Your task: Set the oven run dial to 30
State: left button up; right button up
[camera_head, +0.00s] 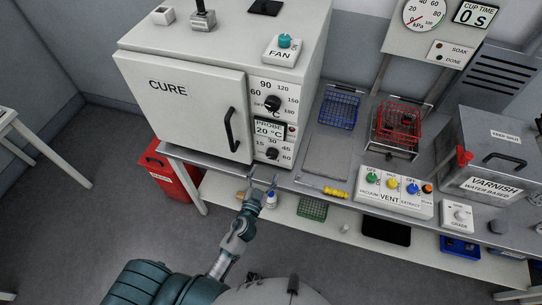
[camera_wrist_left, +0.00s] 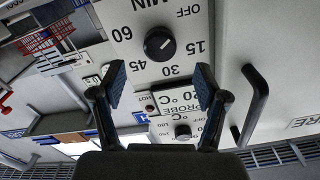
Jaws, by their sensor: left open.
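The oven run dial (camera_head: 272,154) is a black round knob on the lower front panel of the white CURE oven (camera_head: 185,99). It also shows in the left wrist view (camera_wrist_left: 159,44), upside down, with marks OFF, 15, 30, 45 and 60 around it. Its short white mark appears to point towards the OFF side; the exact setting is hard to read. My left gripper (camera_head: 263,179) is open and empty, just below and in front of the dial panel. In the left wrist view its fingers (camera_wrist_left: 160,85) are spread, with the dial beyond them, untouched. My right gripper is not in view.
A temperature dial (camera_head: 272,103) and the probe display (camera_head: 268,129) sit above the run dial. The black oven door handle (camera_head: 231,129) sticks out just left of it. A yellow-handled tool (camera_head: 334,192) lies on the bench edge to the right.

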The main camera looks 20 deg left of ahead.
aim_at(271, 157)
pick_arm(q)
jog(key=w, duration=0.7)
jog(key=shift+w+d+p, duration=0.15)
jog(key=shift+w+p, duration=0.1)
jog(key=shift+p, duration=0.1)
jog(key=c, duration=1.2)
